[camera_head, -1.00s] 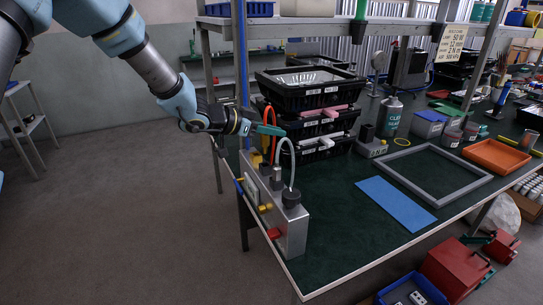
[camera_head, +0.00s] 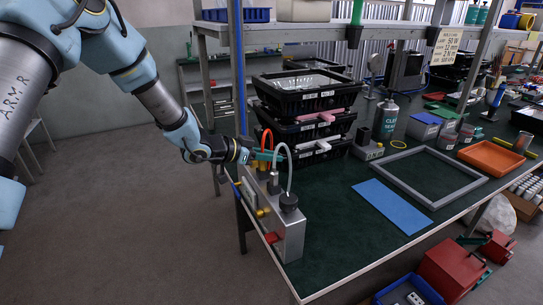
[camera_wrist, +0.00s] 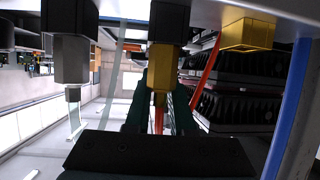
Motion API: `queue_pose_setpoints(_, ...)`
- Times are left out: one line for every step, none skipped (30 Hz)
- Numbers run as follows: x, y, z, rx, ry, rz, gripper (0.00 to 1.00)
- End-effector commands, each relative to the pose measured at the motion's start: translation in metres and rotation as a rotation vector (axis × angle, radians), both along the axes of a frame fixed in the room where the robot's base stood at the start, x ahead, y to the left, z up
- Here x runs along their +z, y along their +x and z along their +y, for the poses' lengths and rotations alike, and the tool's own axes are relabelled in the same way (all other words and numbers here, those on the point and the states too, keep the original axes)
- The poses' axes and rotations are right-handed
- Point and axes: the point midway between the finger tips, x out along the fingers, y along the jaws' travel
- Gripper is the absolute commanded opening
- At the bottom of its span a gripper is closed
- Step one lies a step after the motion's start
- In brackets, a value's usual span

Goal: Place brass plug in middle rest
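The brass plug (camera_wrist: 163,68) is in the middle of the wrist view, a hexagonal brass body below a black part. My gripper (camera_head: 266,157) is low over the top of a grey metal box (camera_head: 290,235) at the table's left edge. Its green fingers (camera_wrist: 160,112) stand on both sides of the plug's narrow end and look shut on it. A grey hexagonal fitting (camera_wrist: 72,58) is left of the plug in the wrist view, and another brass fitting (camera_wrist: 248,35) is right. The middle rest is not clearly seen; I cannot tell whether the plug is seated.
A pale hose (camera_head: 290,165) and an orange hose (camera_head: 266,134) arch above the box close to my gripper. Stacked black trays (camera_head: 305,100) stand just behind. A blue mat (camera_head: 393,206) and grey frame (camera_head: 420,172) lie right. The green table is clear between box and mat.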

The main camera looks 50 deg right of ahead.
Motion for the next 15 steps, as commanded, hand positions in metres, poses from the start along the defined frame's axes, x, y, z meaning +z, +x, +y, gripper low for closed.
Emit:
queue_pose_setpoints(-0.0001,-0.0001,0.0002,0.0,0.0,0.0,0.28)
queue_pose_setpoints(-0.0001,-0.0001,0.0002,0.0,0.0,0.0,0.32)
queue_pose_setpoints(-0.0001,-0.0001,0.0002,0.0,0.0,0.0,0.36)
queue_pose_setpoints(0.0,-0.0001,0.0001,0.0,0.0,0.0,0.4)
queue_pose_setpoints(0.0,-0.0001,0.0001,0.0,0.0,0.0,0.43)
queue_pose_setpoints(0.0,-0.0001,0.0001,0.0,0.0,0.0,0.44)
queue_pose_setpoints(0.0,-0.0001,0.0001,0.0,0.0,0.0,0.44)
queue_pose_setpoints(0.0,-0.0001,0.0001,0.0,0.0,0.0,0.44)
queue_pose_setpoints(0.0001,-0.0001,0.0001,0.0,0.0,0.0,0.44)
queue_pose_setpoints(0.0001,-0.0001,0.0001,0.0,0.0,0.0,0.44)
queue_pose_setpoints(0.0002,-0.0001,0.0002,0.0,0.0,0.0,0.44)
queue_pose_setpoints(0.0007,-0.0001,0.0001,0.0,0.0,0.0,0.44)
queue_pose_setpoints(0.0018,-0.0001,0.0001,0.0,0.0,0.0,0.44)
queue_pose_setpoints(0.0035,0.0,0.0,0.0,0.0,0.0,0.44)
queue_pose_setpoints(0.0049,0.0006,0.0011,0.001,0.0,0.0,0.44)
